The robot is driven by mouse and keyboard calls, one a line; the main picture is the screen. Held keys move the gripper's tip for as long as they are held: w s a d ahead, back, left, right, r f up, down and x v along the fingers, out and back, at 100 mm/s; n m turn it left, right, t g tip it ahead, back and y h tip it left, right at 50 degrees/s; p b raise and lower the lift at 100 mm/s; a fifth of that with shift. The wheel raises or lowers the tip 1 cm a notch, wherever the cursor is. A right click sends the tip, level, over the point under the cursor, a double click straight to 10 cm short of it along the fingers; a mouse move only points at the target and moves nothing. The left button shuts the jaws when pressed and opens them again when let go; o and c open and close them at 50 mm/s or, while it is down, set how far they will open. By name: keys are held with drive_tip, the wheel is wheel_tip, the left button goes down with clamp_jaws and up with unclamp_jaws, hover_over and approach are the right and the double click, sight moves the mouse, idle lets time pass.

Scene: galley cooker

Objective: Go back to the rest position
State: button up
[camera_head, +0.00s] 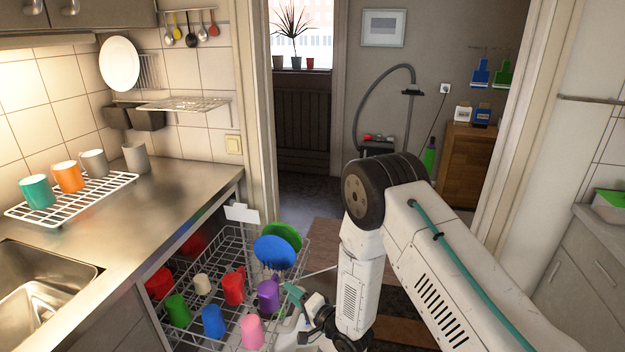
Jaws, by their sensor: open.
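My arm comes in from the lower right, rises to a dark joint and bends down at the middle of the view. My gripper (306,316) is low in the centre, at the right front side of the pulled-out dish rack (300,262). It is open, and I see nothing held in it. A purple mug (268,296) in the rack is close to its left; I cannot tell whether they touch. My own arm link hides part of the floor and the doorway behind it.
The rack holds several mugs, including a pink mug (252,331), plus a blue plate (274,252) and a green plate (287,234). The steel counter (190,190) and sink (38,285) are left. Grey cabinets (585,270) stand right. The doorway floor looks mostly clear.

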drive_tip(key=w+d+r+n+h, duration=0.2)
drive_tip(key=w+d+r+h, duration=0.3)
drive_tip(key=r, duration=0.5)
drive_tip(key=d+r+g+h, duration=0.1)
drive_tip(key=d+r+h, duration=0.3)
drive_tip(key=d+r, duration=0.65)
drive_tip(key=s+d+r+n+g+h, duration=0.1)
drive_tip(key=s+d+r+g, duration=0.1)
drive_tip(key=s+d+r, duration=0.4)
drive_tip(key=s+d+r+g+h, duration=0.2)
drive_tip(key=s+d+r, duration=0.2)
drive_tip(key=s, duration=0.4)
drive_tip(key=s+d+r+n+g+h, duration=0.1)
drive_tip(key=s+d+r, duration=0.35)
drive_tip(key=s, duration=0.35)
drive_tip(key=s+d+r+n+g, duration=0.1)
drive_tip(key=s+g, duration=0.1)
drive_tip(key=s, duration=0.7)
drive_tip(key=s+d+r+n+g, duration=0.1)
drive_tip(key=s+g, duration=0.1)
drive_tip(key=s, duration=0.8)
drive_tip(key=shift+s+r+g, duration=0.25)
drive_tip(key=shift+r+g, duration=0.05)
drive_tip(key=shift+r, duration=0.05)
